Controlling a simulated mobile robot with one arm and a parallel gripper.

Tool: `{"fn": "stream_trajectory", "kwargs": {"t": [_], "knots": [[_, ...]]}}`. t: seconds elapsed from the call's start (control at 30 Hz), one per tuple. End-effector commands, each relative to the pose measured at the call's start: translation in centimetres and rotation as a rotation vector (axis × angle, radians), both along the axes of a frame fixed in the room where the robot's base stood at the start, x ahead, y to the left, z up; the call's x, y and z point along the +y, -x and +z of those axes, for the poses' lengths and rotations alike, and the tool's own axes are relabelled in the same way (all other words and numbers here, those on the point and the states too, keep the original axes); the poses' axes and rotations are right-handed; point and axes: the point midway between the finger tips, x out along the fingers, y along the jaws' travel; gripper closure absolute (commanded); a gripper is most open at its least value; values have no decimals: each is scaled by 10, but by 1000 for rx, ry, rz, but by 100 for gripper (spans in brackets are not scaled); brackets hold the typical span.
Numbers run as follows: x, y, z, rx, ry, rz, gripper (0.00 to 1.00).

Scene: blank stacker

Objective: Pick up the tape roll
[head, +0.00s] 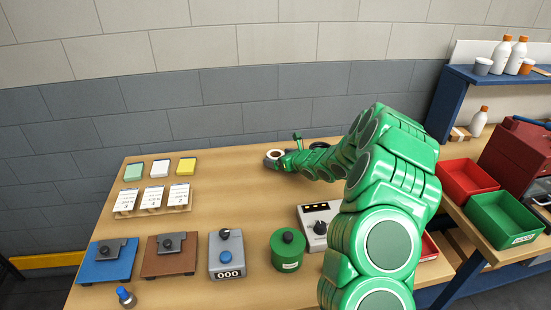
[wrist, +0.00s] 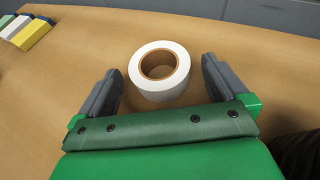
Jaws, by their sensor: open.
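The tape roll (wrist: 160,88) is white with a brown core and lies flat on the wooden table. In the wrist view it sits between the two grey fingers of my gripper (wrist: 161,84), with a gap on each side. The fingers are open and touch nothing that I can see. In the head view the tape roll (head: 275,154) shows small at the far side of the table, at the end of my green arm. My gripper (head: 273,160) is around it there, and partly hides it.
Green, white and yellow pads (head: 159,169) lie at the left, with labelled cards (head: 153,198) before them. Blocks, a counter box (head: 226,256), a green canister (head: 287,250) and a dial box (head: 319,226) stand nearer. Red (head: 466,181) and green bins are at right. Table around the roll is clear.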

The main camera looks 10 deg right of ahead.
Motion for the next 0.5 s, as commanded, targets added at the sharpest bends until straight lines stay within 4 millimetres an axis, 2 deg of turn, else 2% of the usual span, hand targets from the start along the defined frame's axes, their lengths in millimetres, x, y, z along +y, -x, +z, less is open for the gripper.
{"fn": "stream_trajectory", "kwargs": {"t": [0.37,0.4,0.5], "knots": [[4,-7,-2,-3,-1,0,0],[4,-7,-2,-3,-1,0,2],[4,-7,-2,-3,-1,0,17]]}}
